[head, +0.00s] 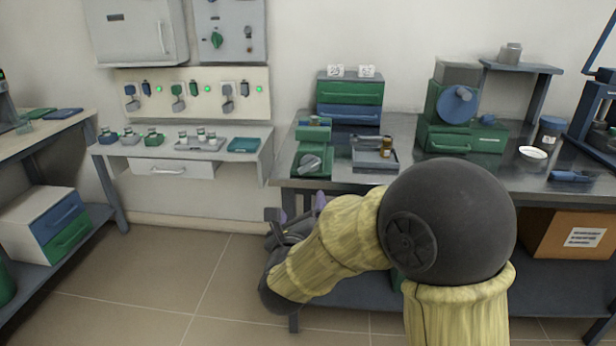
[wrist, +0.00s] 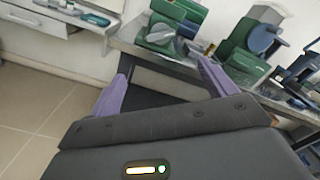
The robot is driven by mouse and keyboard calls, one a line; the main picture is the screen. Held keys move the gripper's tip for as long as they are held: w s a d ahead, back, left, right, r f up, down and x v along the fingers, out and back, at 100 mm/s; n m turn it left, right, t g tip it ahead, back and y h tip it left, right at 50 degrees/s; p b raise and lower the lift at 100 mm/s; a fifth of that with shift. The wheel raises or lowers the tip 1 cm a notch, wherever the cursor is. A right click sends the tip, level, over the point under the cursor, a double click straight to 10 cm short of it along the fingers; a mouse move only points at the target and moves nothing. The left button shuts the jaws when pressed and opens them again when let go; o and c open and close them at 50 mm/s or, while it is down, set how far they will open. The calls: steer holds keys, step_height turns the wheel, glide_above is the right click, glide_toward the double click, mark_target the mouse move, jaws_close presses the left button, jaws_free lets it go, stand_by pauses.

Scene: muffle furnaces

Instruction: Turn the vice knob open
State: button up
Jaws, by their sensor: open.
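The green vice (head: 300,172) stands at the left front of the grey metal bench. Its grey knob (head: 311,162) faces the front. In the wrist view the knob (wrist: 160,33) and the vice (wrist: 172,48) show at the top, beyond my fingers. My gripper (head: 302,207) is in front of the bench, below and apart from the knob. In the wrist view its purple fingers (wrist: 163,72) are spread wide with nothing between them. The knob's exact angle is hard to tell at this size.
Right of the vice is a grey tray (head: 366,165) with a brown bottle (head: 386,147). Green and blue drawers (head: 349,95) stand behind. A green machine with a blue wheel (head: 456,106) stands further right. The bench's front edge (head: 330,184) lies between my gripper and the vice.

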steer(key=shift+d, duration=0.1)
steer(key=b, duration=0.1)
glide_toward(310, 169)
steer(key=w, duration=0.8)
steer(key=shift+w+d+f, duration=0.1)
steer(key=shift+w, duration=0.3)
steer(key=c, duration=1)
